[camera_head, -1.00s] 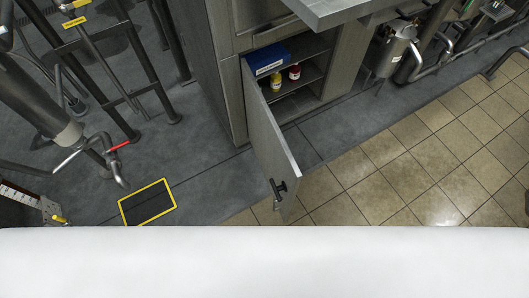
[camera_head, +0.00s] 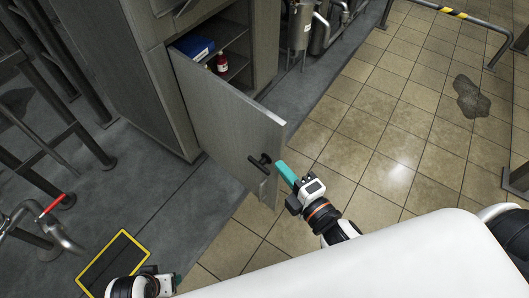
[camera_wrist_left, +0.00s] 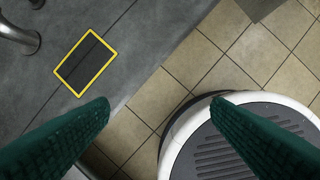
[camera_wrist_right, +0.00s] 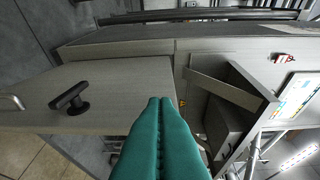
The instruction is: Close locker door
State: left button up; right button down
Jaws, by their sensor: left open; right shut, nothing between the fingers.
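The locker door (camera_head: 226,118) stands wide open, hinged at its left on the grey locker (camera_head: 138,58). It has a black handle (camera_head: 260,161) near its free edge. The door (camera_wrist_right: 120,85) and handle (camera_wrist_right: 69,99) also show in the right wrist view. My right gripper (camera_head: 284,170) is shut and empty, close to the right of the handle and the door's free edge; I cannot tell whether it touches. Its teal fingers (camera_wrist_right: 159,108) show together in the right wrist view. My left gripper (camera_wrist_left: 160,103) is open and empty over the floor, low at the left.
A blue box (camera_head: 193,47) and a red bottle (camera_head: 222,63) stand on a shelf inside the locker. A yellow-framed floor plate (camera_head: 119,262) lies at lower left. Pipes and frames (camera_head: 52,150) stand at left. The tiled floor (camera_head: 375,140) at right is open, with a dark puddle (camera_head: 470,96).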

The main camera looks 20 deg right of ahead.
aim_at(272, 129)
jog(key=shift+n+t, duration=0.3)
jog(key=w, duration=0.3)
jog(key=w+r, duration=0.1)
jog(key=w, duration=0.7)
jog(key=shift+d+r+b, duration=0.1)
jog(key=shift+r+b, duration=0.25)
pick_arm(q)
jog(key=v, duration=0.3)
jog(key=shift+w+r, duration=0.25)
jog(key=shift+r, duration=0.1)
pick_arm(e)
jog(key=shift+w+d, duration=0.15)
jog(key=shift+d, duration=0.15)
jog(key=shift+d, duration=0.1)
